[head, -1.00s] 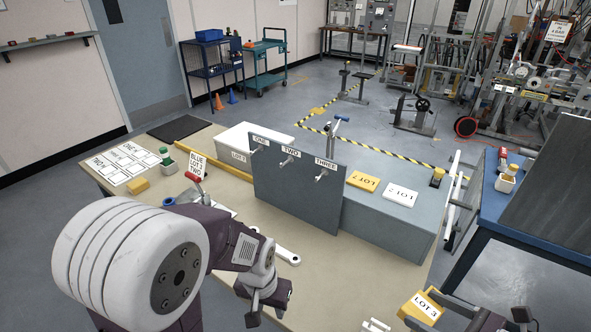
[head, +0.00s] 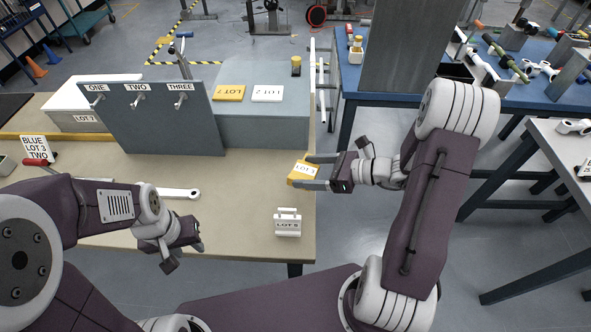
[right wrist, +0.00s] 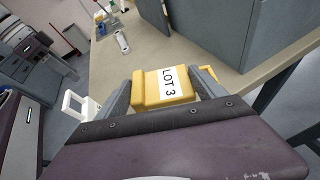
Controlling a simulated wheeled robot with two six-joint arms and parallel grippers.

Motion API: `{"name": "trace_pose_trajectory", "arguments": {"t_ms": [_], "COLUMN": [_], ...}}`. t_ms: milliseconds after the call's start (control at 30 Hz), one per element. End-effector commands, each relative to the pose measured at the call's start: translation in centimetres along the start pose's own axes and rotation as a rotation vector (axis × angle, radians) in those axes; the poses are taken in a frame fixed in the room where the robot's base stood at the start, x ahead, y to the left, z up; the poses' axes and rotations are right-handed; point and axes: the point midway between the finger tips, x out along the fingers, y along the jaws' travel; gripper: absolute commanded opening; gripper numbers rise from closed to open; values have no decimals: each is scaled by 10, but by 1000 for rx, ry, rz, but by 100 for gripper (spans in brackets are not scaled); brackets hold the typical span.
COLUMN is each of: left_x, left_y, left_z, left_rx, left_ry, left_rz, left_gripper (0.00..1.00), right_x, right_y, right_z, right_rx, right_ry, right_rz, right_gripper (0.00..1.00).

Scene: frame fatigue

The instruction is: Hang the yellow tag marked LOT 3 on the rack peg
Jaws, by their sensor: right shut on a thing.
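The yellow tag marked LOT 3 (head: 303,171) is held between the fingers of my right gripper (head: 318,172), just above the table's right edge. In the right wrist view the tag (right wrist: 165,86) sits between both fingers, label readable. The rack is an upright grey panel (head: 150,125) with three pegs under labels ONE, TWO and THREE. The pegs, such as the one under THREE (head: 180,101), look bare. The tag is to the right of the panel, apart from it. My left gripper (head: 184,256) is empty, fingers apart, over the table's front edge.
A yellow tag (head: 229,93) and a white tag (head: 267,93) lie on a grey box (head: 262,128) behind the panel's right. A small white LOT tag (head: 288,225) stands at the table's front right. A white wrench (head: 180,194) lies before the panel. A sign (head: 36,148) stands left.

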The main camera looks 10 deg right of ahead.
Motion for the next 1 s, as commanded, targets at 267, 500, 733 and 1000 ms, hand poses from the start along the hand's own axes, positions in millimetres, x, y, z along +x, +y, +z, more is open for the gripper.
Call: {"name": "trace_pose_trajectory", "arguments": {"t_ms": [267,500,733,1000], "left_x": [5,10,8,12], "left_y": [0,0,0,0], "left_z": [0,1,1,1], "left_rx": [0,0,0,0], "left_ry": [0,0,0,0], "left_rz": [0,0,0,0], "left_gripper": [38,38,38,38], "right_x": [40,50,54,56], "right_y": [-35,-38,-40,-41], "right_z": [-9,-31,-43,-47], "right_rx": [-1,5,0,0], "right_ry": [-1,0,-1,-1], "right_rz": [1,1,-1,-1], "right_gripper": [57,57,57,57]}}
